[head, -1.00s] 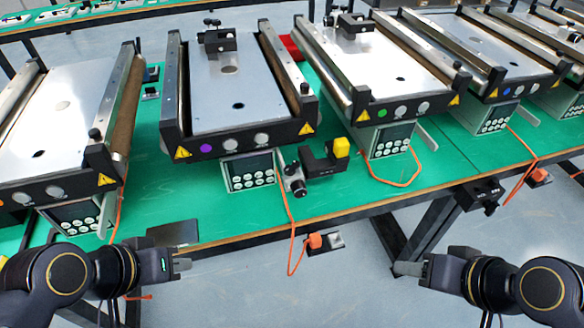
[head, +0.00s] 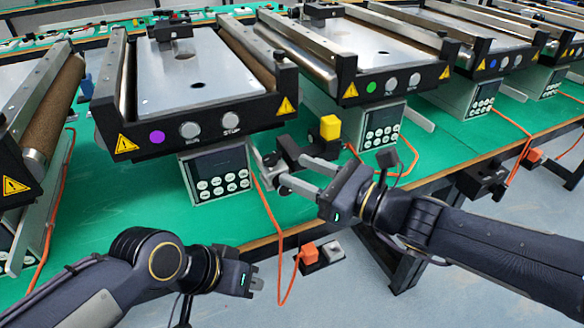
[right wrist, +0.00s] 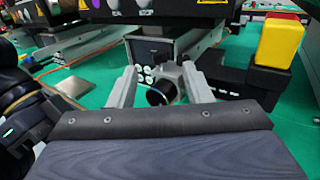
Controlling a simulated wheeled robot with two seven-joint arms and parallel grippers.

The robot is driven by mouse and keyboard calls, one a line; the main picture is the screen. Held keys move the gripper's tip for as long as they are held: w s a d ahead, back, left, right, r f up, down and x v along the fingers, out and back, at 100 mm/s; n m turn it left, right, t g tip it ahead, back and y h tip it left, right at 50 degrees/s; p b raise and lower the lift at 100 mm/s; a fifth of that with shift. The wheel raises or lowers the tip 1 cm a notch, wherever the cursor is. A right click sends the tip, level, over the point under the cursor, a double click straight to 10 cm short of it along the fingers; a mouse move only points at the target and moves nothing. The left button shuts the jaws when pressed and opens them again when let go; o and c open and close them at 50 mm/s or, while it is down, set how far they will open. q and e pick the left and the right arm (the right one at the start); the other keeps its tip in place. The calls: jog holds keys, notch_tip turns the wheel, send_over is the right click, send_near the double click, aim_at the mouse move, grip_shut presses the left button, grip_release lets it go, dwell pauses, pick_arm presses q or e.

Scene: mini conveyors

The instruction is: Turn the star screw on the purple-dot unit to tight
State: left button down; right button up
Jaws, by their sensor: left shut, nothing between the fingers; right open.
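The purple-dot unit is a mini conveyor with a purple dot (head: 157,138) on its black front bar (head: 205,128). Its control box (head: 217,172) with buttons sits below. A dark round knob, likely the star screw (right wrist: 161,93), shows in the right wrist view beside that box, between my right gripper's fingers. My right gripper (head: 290,171) is open, its two fingers reaching left near the box's right side. In the right wrist view the gripper (right wrist: 159,71) straddles the knob; contact cannot be told. The knob's star shape is not clear. My left gripper (head: 258,284) is shut and empty below the table edge.
The green-dot unit (head: 371,87) is further right. An orange cable (head: 271,212) hangs from the box past an orange plug (head: 309,253). Green tabletop (head: 120,215) is clear at left.

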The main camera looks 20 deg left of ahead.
aim_at(276, 162)
jog(key=a, duration=0.5)
jog(key=w+a, duration=0.1)
jog(key=a, duration=0.1)
jog(key=shift+a, duration=0.2)
